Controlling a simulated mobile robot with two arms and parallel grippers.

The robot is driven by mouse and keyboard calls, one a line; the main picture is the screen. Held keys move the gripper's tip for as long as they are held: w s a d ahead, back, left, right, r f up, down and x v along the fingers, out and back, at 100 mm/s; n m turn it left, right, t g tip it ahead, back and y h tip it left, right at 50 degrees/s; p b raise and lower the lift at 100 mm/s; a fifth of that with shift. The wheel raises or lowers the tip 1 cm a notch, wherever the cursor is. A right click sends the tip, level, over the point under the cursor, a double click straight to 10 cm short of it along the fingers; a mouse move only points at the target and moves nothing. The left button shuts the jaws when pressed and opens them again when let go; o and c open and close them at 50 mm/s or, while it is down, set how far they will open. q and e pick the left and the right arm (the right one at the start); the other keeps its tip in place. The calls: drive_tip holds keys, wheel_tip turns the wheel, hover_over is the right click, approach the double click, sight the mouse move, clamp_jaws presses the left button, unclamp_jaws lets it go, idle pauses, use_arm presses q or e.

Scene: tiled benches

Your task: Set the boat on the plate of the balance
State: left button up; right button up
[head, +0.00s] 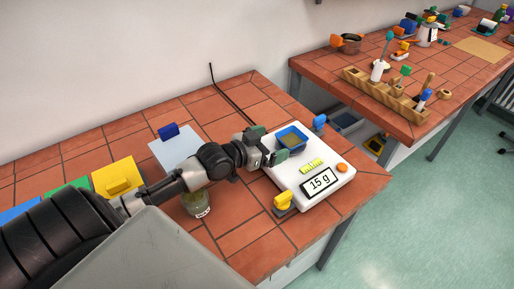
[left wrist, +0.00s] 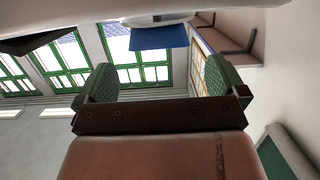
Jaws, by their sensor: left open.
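The blue boat (head: 292,139), an open tray with tan-green contents, sits upright on top of the white balance (head: 328,183), toward its far side. The plate under it is hidden by the boat. The balance display (head: 319,182) reads 15 g. My left gripper (head: 268,144) is open at the left side of the boat, with its green-padded fingers apart and nothing held. In the left wrist view the blue boat (left wrist: 158,38) shows beyond the two open fingers, in the gap between them. I cannot tell whether a finger touches it. My right gripper is not in view.
A glass jar (head: 196,204) stands below my left arm. A pale square with a blue handle (head: 170,150) and a yellow one (head: 118,180) lie to the left. A yellow-knobbed piece (head: 284,203) is at the balance's near corner. A second bench (head: 420,85) holds a wooden rack.

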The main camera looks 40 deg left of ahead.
use_arm(q)
drive_tip(key=shift+v, duration=2.45)
